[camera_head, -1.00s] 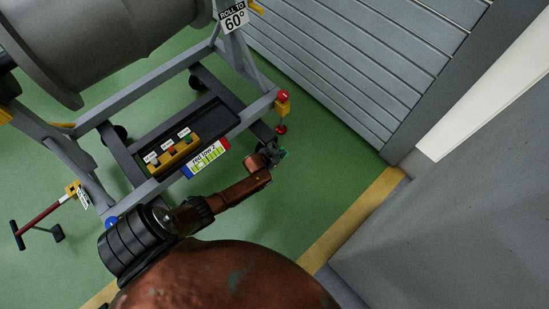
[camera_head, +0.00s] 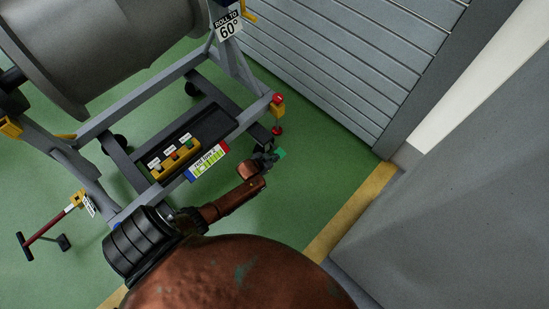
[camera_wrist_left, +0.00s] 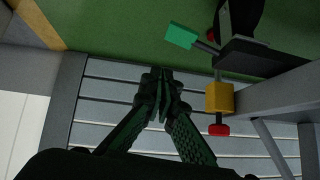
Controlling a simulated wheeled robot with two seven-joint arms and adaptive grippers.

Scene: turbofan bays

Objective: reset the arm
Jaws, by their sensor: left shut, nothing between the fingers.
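My left arm reaches up from the bottom of the head view, brown-red with a black joint. Its gripper (camera_head: 266,160) is small there, beside the right end of the grey engine stand (camera_head: 150,187). In the left wrist view the gripper's dark green fingers (camera_wrist_left: 160,98) are together, with nothing between them. They point towards the grey slatted shutter (camera_wrist_left: 105,105) and the green floor. A green block (camera_wrist_left: 181,36) on a thin rod lies to the right of the fingertips, apart from them. My right gripper is not in view.
The stand carries a large grey cylinder (camera_head: 105,45) and a yellow box (camera_head: 277,108) with a red knob. A red-handled bar (camera_head: 48,224) stands at left. A grey wall (camera_head: 450,210) is at right. Green floor (camera_head: 310,180) between stand and wall is clear.

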